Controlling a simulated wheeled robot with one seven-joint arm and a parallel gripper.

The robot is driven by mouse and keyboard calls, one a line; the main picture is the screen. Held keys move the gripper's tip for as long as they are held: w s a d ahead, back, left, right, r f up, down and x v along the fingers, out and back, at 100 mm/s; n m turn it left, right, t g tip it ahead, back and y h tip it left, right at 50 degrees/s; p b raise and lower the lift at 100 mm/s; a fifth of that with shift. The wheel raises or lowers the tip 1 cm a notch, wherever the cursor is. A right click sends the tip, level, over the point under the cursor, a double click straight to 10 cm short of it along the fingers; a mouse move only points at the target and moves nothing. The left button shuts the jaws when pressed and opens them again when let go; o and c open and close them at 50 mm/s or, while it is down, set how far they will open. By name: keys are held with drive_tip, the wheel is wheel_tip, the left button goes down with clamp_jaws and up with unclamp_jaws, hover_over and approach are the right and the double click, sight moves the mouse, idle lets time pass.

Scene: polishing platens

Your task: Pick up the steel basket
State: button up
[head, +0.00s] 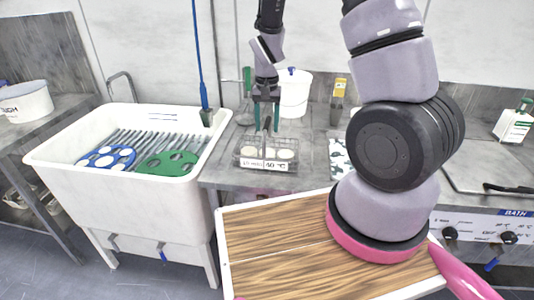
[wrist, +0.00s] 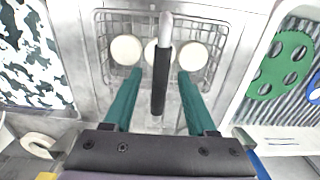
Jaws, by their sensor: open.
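The steel basket (head: 242,146) is a wire basket on the grey counter, holding white round discs, with a label reading "10 min 40 °C" on its front. In the wrist view the basket (wrist: 104,72) lies ahead of my gripper, and its upright handle (wrist: 161,80) with a black grip stands between the fingers. My gripper (head: 265,128) has teal fingers and is above the basket in the head view. In the wrist view my gripper (wrist: 158,76) is open, with a visible gap on each side of the handle.
A white sink (head: 120,190) with a blue and a green perforated disc (head: 168,163) is on the left. A white bucket (head: 294,95) stands behind the basket. A black-and-white patterned sheet (wrist: 28,55) lies beside it. A wooden-topped surface (head: 275,255) is in front.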

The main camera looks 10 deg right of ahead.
drive_tip(key=shift+f, duration=0.1)
drive_tip(key=shift+c, duration=0.4)
clamp_jaws()
drive_tip(key=shift+w, duration=0.1)
idle(0.9)
